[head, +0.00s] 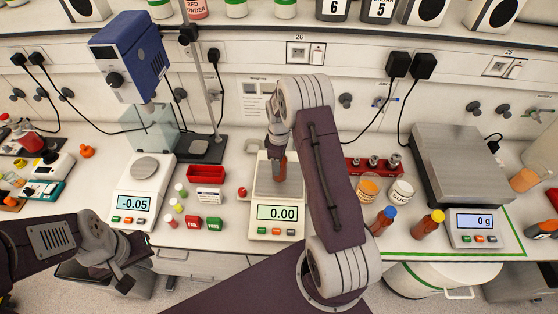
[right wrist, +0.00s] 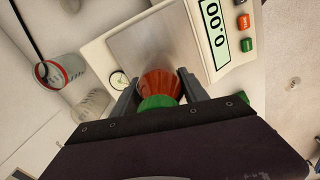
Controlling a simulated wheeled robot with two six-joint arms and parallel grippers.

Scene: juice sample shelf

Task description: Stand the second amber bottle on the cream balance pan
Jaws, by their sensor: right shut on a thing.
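The cream balance (head: 277,222) stands mid-bench with a square metal pan (head: 264,188), and its display reads 0.00. My right gripper (right wrist: 159,82) is shut on an amber bottle with a green cap (right wrist: 160,84). In the head view the bottle (head: 281,168) shows over the back of the pan, partly hidden by my arm. Whether its base touches the pan cannot be seen. Two more amber bottles, one blue-capped (head: 383,221) and one yellow-capped (head: 427,225), stand on the bench to the right. My left gripper (head: 137,266) is empty, open, before the bench's left front.
A second balance (head: 142,190) reading -0.05 stands left, beside a red tray (head: 208,174) and small capped vials. A large grey scale (head: 460,165) stands right. Two tubs (head: 400,190) and a red weight block (head: 372,163) sit right of my right arm.

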